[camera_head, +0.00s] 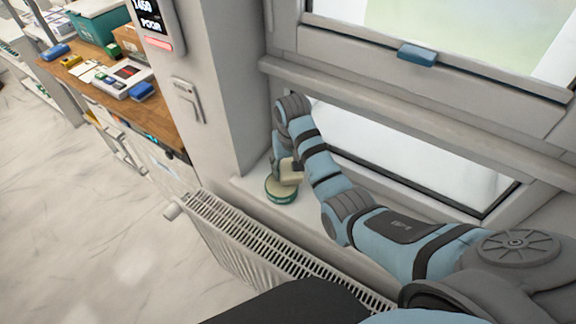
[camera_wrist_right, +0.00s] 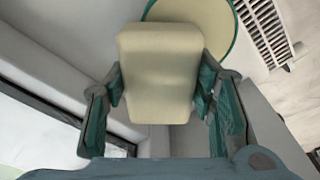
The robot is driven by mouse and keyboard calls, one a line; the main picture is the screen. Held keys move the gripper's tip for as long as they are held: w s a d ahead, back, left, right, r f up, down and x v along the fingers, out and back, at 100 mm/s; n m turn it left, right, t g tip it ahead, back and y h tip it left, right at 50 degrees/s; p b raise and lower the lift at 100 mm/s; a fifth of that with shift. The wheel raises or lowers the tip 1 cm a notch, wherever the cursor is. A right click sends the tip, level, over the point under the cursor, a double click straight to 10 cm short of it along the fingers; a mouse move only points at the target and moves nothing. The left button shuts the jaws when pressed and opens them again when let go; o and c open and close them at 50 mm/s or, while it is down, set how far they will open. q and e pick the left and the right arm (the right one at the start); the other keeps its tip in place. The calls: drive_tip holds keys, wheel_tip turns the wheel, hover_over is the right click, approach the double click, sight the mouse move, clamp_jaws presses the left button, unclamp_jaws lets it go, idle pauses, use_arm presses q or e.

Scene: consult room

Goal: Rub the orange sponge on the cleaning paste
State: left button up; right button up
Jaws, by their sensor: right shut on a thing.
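The sponge (camera_head: 292,172) looks pale beige rather than orange. My right gripper (camera_head: 284,163) is shut on it, and in the right wrist view the sponge (camera_wrist_right: 160,70) sits between both fingers (camera_wrist_right: 162,88). The cleaning paste (camera_head: 281,190) is a round, low green tin with a beige top on the windowsill. The sponge is right over the tin in the head view. The paste (camera_wrist_right: 208,14) shows behind the sponge's far end in the right wrist view; I cannot tell if they touch. My left gripper is not in view.
The windowsill (camera_head: 246,184) is narrow, between the window frame (camera_head: 400,107) and a white radiator (camera_head: 240,235). A wall pillar (camera_head: 225,80) stands left of it. A wooden counter (camera_head: 165,118) with boxes and small items is farther left.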

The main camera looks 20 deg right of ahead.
drive_tip(key=shift+w+a+f, duration=0.1)
drive_tip(key=shift+w+a, duration=0.05)
drive_tip(key=shift+a, duration=0.5)
drive_tip(key=shift+w+a, duration=0.15)
drive_tip(key=shift+a, duration=0.45)
drive_tip(key=shift+d+f, duration=0.1)
drive_tip(key=shift+s+d+f, duration=0.1)
drive_tip(key=shift+d+f, duration=0.05)
drive_tip(key=shift+d, duration=0.35)
drive_tip(key=shift+a, duration=0.25)
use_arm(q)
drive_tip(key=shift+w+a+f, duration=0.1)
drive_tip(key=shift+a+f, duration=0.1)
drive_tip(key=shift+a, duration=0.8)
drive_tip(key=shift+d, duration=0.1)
use_arm(e)
drive_tip(key=shift+d, duration=0.15)
